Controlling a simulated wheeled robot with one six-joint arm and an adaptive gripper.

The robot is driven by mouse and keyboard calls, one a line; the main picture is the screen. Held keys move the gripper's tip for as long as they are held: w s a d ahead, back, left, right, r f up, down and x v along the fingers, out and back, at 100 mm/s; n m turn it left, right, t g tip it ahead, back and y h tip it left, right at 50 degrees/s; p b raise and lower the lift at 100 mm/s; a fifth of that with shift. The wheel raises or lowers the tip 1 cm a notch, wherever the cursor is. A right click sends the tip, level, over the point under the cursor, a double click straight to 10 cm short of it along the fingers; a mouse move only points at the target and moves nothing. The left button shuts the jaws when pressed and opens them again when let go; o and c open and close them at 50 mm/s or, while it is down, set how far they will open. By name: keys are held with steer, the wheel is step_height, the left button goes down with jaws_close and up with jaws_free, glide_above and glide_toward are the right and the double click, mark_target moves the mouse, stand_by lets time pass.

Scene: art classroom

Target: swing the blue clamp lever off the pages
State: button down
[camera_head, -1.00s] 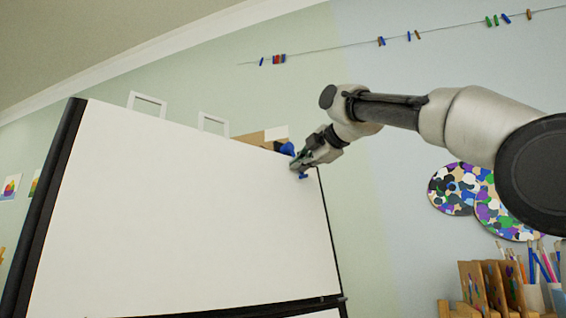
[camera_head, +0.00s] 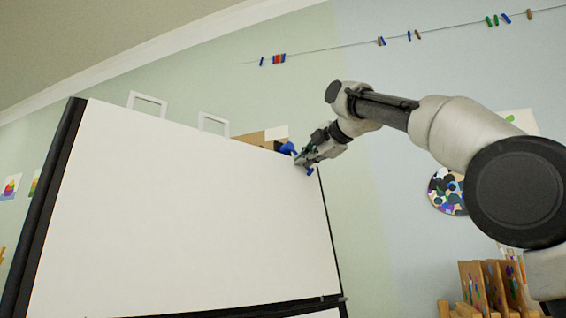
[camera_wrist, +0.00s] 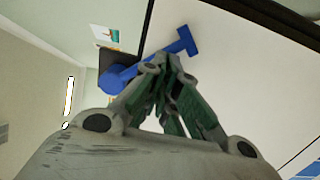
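The blue clamp lever (camera_head: 309,171) is at the top right corner of the large white pages (camera_head: 190,200). My gripper (camera_head: 302,159) hides its middle in the head view. In the wrist view the lever (camera_wrist: 150,66) runs slantwise from a round blue knob on a dark block to a crossbar, which lies over the pages (camera_wrist: 235,70). My gripper (camera_wrist: 167,64) has its fingertips together at the lower edge of the lever's arm, overlapping it in view. I cannot tell whether they touch. Nothing shows between the fingers.
The pages hang on a board with a black side edge (camera_head: 45,210) and a dark lower bar (camera_head: 240,308). A wall with white frames (camera_head: 148,103) stands behind. Wooden racks (camera_head: 490,285) are at the lower right. Open air lies right of the board.

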steer(key=shift+w, duration=0.15)
steer(key=shift+w+d+r, duration=0.2)
steer(key=shift+w+r, duration=0.2)
steer(key=shift+r, duration=0.4)
steer(key=shift+s+a+r, duration=0.1)
steer(key=shift+a+r, duration=0.15)
steer(key=shift+r, duration=0.2)
steer(key=shift+s+a+r, duration=0.1)
steer(key=shift+a+r, duration=0.1)
steer(key=shift+r, duration=0.25)
steer(key=v, duration=0.9)
stand_by(0.4)
